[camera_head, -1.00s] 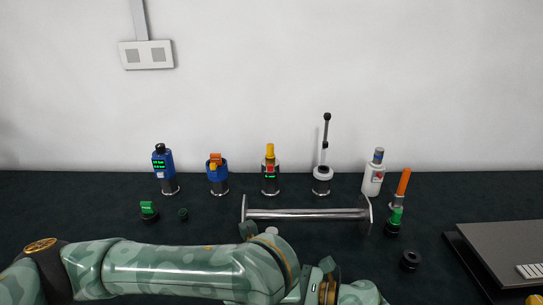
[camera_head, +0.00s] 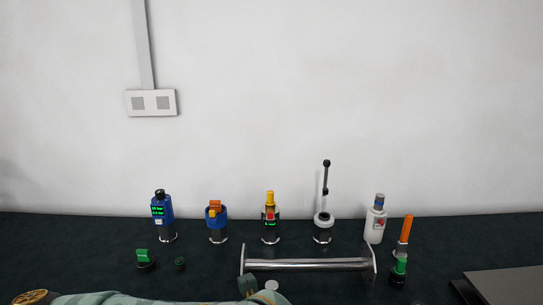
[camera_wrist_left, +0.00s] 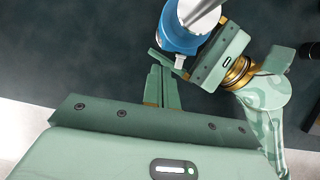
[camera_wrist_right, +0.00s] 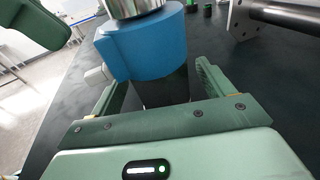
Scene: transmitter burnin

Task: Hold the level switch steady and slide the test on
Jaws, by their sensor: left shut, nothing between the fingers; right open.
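A blue device (camera_wrist_right: 150,45) with a bright metal cylinder on it, apparently the level switch, fills the upper middle of the right wrist view. A pale grey tab (camera_wrist_right: 97,77) sticks out of its side. My right gripper (camera_wrist_right: 160,75) is open, with a finger on each side of its black part; I cannot tell whether they touch it. In the left wrist view, the blue device (camera_wrist_left: 174,36) and its tab (camera_wrist_left: 181,62) are at the top. My left gripper (camera_wrist_left: 161,70) is shut and empty, its tips close to the tab. Neither gripper's tips show in the head view.
In the head view, several instruments stand along the back, including a blue one with a display (camera_head: 162,215) and a white one (camera_head: 375,222). A metal bar with end flanges (camera_head: 308,264) lies in front of them. Small green-topped parts and a dark panel (camera_head: 505,284) are nearby.

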